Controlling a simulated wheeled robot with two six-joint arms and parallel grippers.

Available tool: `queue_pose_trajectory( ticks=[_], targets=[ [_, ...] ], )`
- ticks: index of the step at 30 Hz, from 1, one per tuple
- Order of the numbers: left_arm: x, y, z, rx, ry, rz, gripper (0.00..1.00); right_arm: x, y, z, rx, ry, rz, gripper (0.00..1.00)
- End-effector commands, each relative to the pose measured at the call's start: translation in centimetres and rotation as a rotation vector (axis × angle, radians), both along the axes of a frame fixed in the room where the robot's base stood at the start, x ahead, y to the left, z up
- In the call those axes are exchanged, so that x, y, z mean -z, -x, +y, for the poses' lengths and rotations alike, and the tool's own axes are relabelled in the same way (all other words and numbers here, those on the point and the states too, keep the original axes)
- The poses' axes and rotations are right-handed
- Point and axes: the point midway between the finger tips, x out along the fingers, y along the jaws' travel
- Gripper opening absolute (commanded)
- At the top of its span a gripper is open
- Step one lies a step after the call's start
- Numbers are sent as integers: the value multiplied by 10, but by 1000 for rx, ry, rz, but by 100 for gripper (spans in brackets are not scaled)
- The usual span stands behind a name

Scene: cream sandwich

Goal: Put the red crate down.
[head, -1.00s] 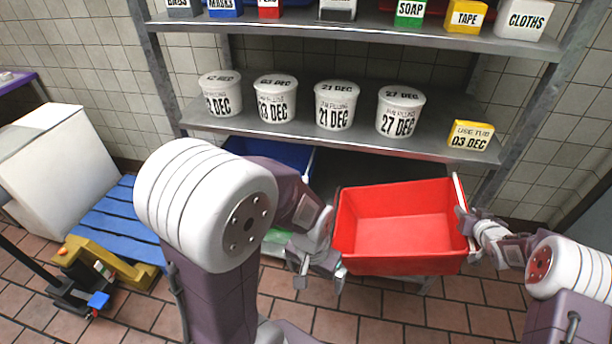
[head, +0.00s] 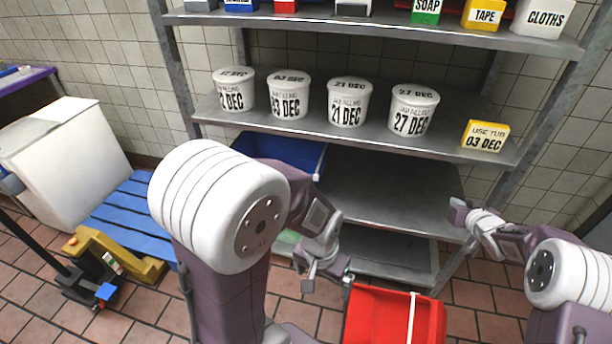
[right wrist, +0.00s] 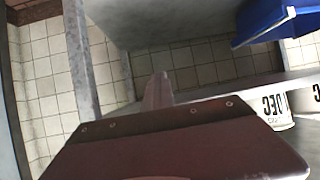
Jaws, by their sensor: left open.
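The red crate (head: 375,318) is at the bottom edge of the head view, partly cut off, with a white bar across it. It is below and in front of the shelf rack. I cannot tell whether it rests on the floor. My left gripper (head: 328,282) is open and empty, close to the crate's upper left corner in the picture; I cannot tell if they touch. My right gripper (head: 461,210) is above and to the right of the crate, apart from it. Its jaws are unclear. The right wrist view shows no red crate.
A metal shelf (head: 390,195) has a bare stretch beside a blue crate (head: 285,150). Several white tubs and a yellow box (head: 485,136) stand on the shelf above. A blue pallet (head: 120,215) and a yellow pallet jack (head: 115,258) are at left.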

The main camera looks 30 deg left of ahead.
Motion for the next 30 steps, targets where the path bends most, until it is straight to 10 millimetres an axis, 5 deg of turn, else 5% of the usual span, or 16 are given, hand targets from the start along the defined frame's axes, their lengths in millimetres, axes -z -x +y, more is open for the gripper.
queue_pose_trajectory(
  ticks=[15,30],
  targets=[
    [39,0,0,0,0,0,100,-3,67,89,-38,0,1,0],
    [64,0,0,0,0,0,100,9,135,109,41,1,0,0]
  ],
)
